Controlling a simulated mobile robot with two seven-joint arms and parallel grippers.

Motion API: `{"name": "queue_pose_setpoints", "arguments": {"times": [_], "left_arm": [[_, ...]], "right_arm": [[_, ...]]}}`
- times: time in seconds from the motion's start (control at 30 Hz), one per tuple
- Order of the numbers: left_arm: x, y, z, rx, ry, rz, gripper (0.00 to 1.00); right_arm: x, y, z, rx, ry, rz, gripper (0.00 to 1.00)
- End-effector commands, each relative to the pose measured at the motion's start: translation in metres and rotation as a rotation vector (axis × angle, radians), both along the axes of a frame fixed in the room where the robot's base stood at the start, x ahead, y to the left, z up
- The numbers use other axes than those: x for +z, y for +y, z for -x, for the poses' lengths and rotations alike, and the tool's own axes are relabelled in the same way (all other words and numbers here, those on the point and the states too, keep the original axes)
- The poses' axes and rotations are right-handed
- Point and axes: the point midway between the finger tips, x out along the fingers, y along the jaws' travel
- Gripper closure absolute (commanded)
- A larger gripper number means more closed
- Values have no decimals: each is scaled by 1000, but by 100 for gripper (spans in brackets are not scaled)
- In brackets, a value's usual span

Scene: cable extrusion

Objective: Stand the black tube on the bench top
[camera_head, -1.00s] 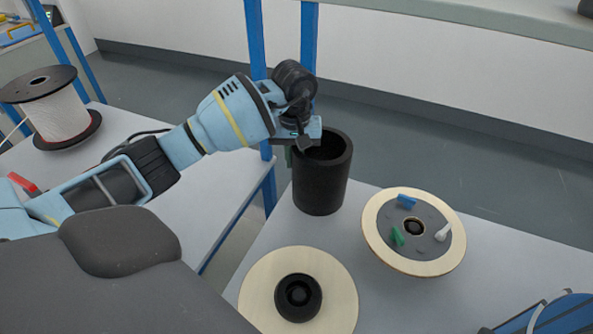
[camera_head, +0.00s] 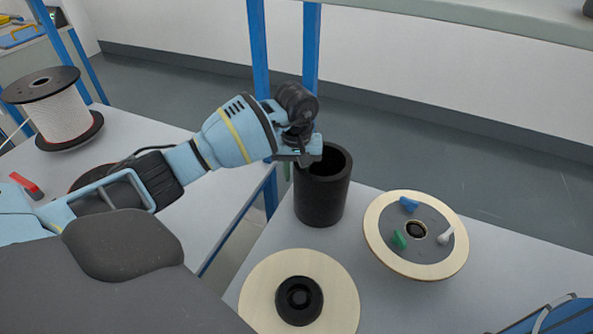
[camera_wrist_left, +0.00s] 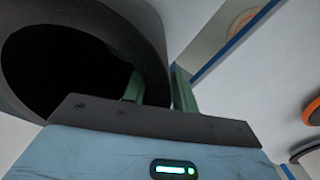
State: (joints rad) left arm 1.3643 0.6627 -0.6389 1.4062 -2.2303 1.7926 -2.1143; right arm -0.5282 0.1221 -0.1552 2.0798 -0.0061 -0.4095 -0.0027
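The black tube (camera_head: 322,198) is upright over the near bench top (camera_head: 400,305), with its open end up. Whether its base touches the bench I cannot tell. My left gripper (camera_head: 300,161) is at the left side of the tube's rim. In the left wrist view the tube (camera_wrist_left: 128,35) has one green finger inside its mouth and the other outside, with the wall between them. My left gripper (camera_wrist_left: 158,88) is shut on that wall. The inside of the tube is dark.
A pale disc with a black hub (camera_head: 299,299) lies in front of the tube. A tilted reel with coloured clips (camera_head: 416,234) stands right. A white spool (camera_head: 60,115) and red-handled tool (camera_head: 27,185) are on the left bench.

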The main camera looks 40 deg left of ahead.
Motion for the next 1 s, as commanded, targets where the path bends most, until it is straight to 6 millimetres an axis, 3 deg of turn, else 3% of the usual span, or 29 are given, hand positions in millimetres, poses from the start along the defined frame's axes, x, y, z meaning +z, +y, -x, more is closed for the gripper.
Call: {"name": "queue_pose_setpoints", "arguments": {"times": [0.33,0.47,1.0], "left_arm": [[1,0,0,0,0,1,64],[10,0,-1,0,-2,1,64],[107,0,-1,1,-3,0,64]], "right_arm": [[1,-1,-1,5,-4,3,64],[3,-1,-2,3,-7,1,64],[9,2,1,-11,-2,-7,64]]}}
